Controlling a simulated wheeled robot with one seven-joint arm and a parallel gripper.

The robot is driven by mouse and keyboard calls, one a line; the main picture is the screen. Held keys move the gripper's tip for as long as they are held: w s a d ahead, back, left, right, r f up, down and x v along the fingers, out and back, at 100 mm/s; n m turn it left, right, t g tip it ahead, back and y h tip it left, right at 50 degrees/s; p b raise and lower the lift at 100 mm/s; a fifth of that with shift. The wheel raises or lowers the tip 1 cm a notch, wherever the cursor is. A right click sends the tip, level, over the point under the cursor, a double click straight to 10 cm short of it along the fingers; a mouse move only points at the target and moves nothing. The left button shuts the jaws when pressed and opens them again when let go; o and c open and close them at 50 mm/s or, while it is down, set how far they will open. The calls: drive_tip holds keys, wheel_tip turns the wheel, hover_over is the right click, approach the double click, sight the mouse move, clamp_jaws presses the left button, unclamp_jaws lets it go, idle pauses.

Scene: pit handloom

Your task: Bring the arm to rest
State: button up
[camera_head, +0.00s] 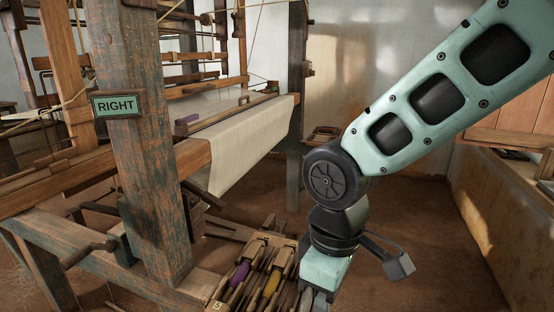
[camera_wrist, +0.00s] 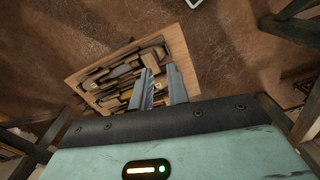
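My arm reaches in from the upper right of the head view and bends down at its black wrist joint. My gripper (camera_wrist: 160,72) points down over a wooden tray (camera_wrist: 92,76) of shuttles. In the wrist view its two grey fingers stand apart with a narrow gap, and I see nothing held between them. In the head view the fingertips are cut off or hidden at the bottom edge. There the tray's shuttles lie just left of the gripper, one with purple yarn (camera_head: 240,273) and one with yellow yarn (camera_head: 271,284).
The wooden loom stands on the left, with a post bearing a RIGHT sign (camera_head: 116,105) and pale cloth (camera_head: 245,140) over its beam. A long bench or ledge (camera_head: 490,200) runs along the right. Brown floor (camera_head: 420,215) lies open between the arm and that bench.

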drive_tip(key=s+d+r+m+p, duration=0.1)
drive_tip(key=s+d+r+m, duration=0.2)
drive_tip(key=s+d, duration=0.3)
drive_tip(key=shift+s+d+m, duration=0.35)
drive_tip(key=shift+s+m, duration=0.25)
drive_tip(key=shift+s, duration=1.6)
